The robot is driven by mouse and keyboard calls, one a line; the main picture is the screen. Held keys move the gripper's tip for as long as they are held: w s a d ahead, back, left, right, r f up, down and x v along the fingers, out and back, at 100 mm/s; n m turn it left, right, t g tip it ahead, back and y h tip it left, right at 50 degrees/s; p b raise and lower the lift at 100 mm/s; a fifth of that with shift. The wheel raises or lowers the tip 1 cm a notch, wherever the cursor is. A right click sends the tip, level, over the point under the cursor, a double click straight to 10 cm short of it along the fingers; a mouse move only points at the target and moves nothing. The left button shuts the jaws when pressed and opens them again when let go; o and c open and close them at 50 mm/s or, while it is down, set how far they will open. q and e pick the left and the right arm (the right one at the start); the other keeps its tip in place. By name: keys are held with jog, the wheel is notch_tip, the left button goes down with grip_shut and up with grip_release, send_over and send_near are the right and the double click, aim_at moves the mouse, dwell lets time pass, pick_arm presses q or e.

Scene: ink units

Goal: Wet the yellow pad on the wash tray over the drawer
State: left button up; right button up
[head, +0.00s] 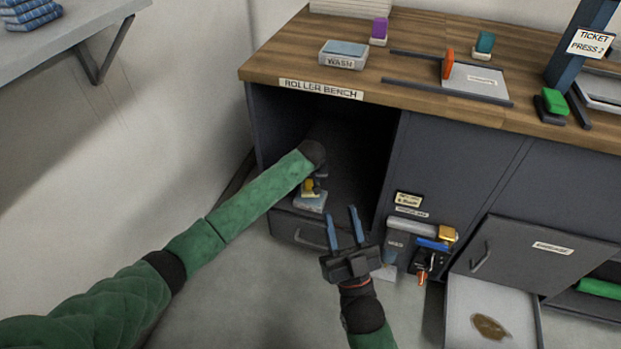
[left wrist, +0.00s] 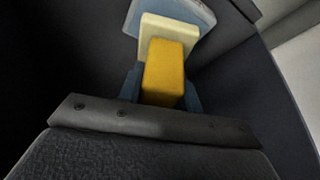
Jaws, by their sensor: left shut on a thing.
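My left arm reaches into the dark open bay under the bench, and my left gripper (head: 318,175) is partly hidden by its own wrist. It is shut on the yellow pad (head: 309,187), a yellow block on a cream plate in the left wrist view (left wrist: 165,70). The pad's cream face points at the wash tray (head: 310,203), a pale box with a blue-grey top above the drawer (head: 300,230). The tray also shows in the left wrist view (left wrist: 200,12). I cannot tell whether pad and tray touch. My right gripper (head: 343,210) is open and empty, in front of the drawer.
Another box marked WASH (head: 344,58) stands on the bench top (head: 420,85), near purple, orange, teal and green pads. A rack of tools (head: 425,245) hangs right of the bay. An open drawer (head: 490,310) with a brown stain juts out at lower right.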

pick_arm(q)
jog(key=shift+r, duration=0.25)
jog(key=shift+r+p, duration=0.25)
jog(key=shift+p, duration=0.3)
jog(key=shift+r+p, duration=0.25)
jog(key=shift+p, duration=0.05)
jog(key=shift+r+p, duration=0.25)
jog(key=shift+p, duration=0.05)
pick_arm(e)
jog(key=shift+a+f+g+h, duration=0.95)
jog(key=shift+f+g, duration=3.55)
jog(key=shift+f, duration=8)
pick_arm(q)
jog(key=shift+r+p, duration=0.25)
jog(key=shift+p, duration=0.1)
jog(key=shift+r+p, duration=0.6)
jog(key=shift+p, duration=0.05)
jog(key=shift+r+p, duration=0.3)
jog(key=shift+p, duration=0.05)
pick_arm(e)
jog(key=s+d+f+g+h, duration=0.1)
jog(key=s+f+g, duration=0.3)
jog(key=f, duration=0.7)
jog(key=s+f+g, duration=0.4)
jog(key=s+f, duration=0.5)
jog(key=f, duration=0.2)
jog(key=shift+d+m+g+h, duration=0.3)
jog(key=shift+d+g+h, duration=0.05)
jog(key=shift+d+g, duration=0.05)
